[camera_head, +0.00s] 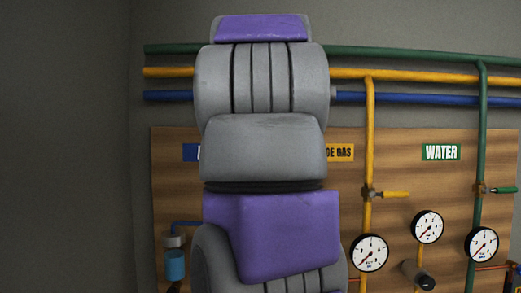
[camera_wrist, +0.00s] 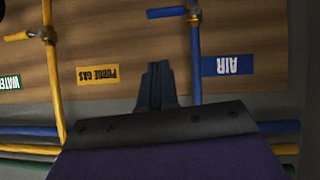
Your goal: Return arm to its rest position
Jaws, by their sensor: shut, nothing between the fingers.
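My grey and purple arm stands upright in the centre of the head view and covers the middle of the wooden panel. My gripper (camera_wrist: 156,68) shows in the wrist view as two dark fingers lying together, shut and empty, in front of the panel. It lies between the yellow PURGE GAS label (camera_wrist: 98,75) and the blue AIR label (camera_wrist: 228,65). The wrist view is upside down. In the head view my gripper cannot be made out, as my arm links fill that area.
The wooden panel (camera_head: 430,190) carries a green WATER label (camera_head: 441,152), round gauges (camera_head: 370,252), a yellow valve handle (camera_head: 396,195) and a blue-bowled filter (camera_head: 175,264). Green (camera_head: 420,55), yellow (camera_head: 430,79) and blue (camera_head: 430,98) pipes run above it. The grey wall at left is bare.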

